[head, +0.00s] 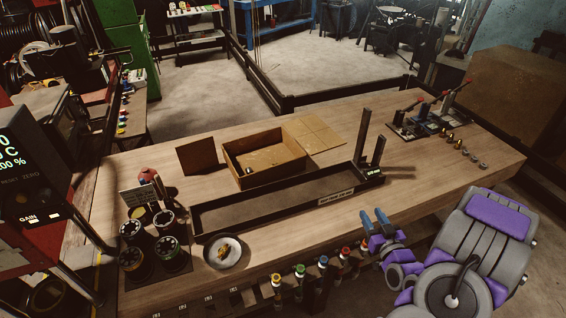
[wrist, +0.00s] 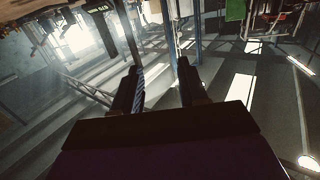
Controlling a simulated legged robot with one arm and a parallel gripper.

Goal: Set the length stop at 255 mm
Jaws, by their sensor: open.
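My gripper (head: 375,219) is in front of the bench's near edge, right of centre in the head view. In the wrist view my gripper (wrist: 160,68) has its two dark fingers apart, with nothing between them. A long dark tray (head: 270,207) lies on the bench, with a label on its near side. At its right end are two dark upright posts (head: 362,145) and a small block with a green-lit display (head: 374,172), too small to read. I cannot tell which part is the length stop, and no 255 mm mark is readable.
An open cardboard box (head: 262,163) stands behind the tray. Dark cylinders (head: 165,250) and a round dish (head: 226,250) are at the left. Levers (head: 437,105) and small fittings stand at the right. A machine display (head: 15,165) is at far left. Bare wood (head: 430,165) lies right of the posts.

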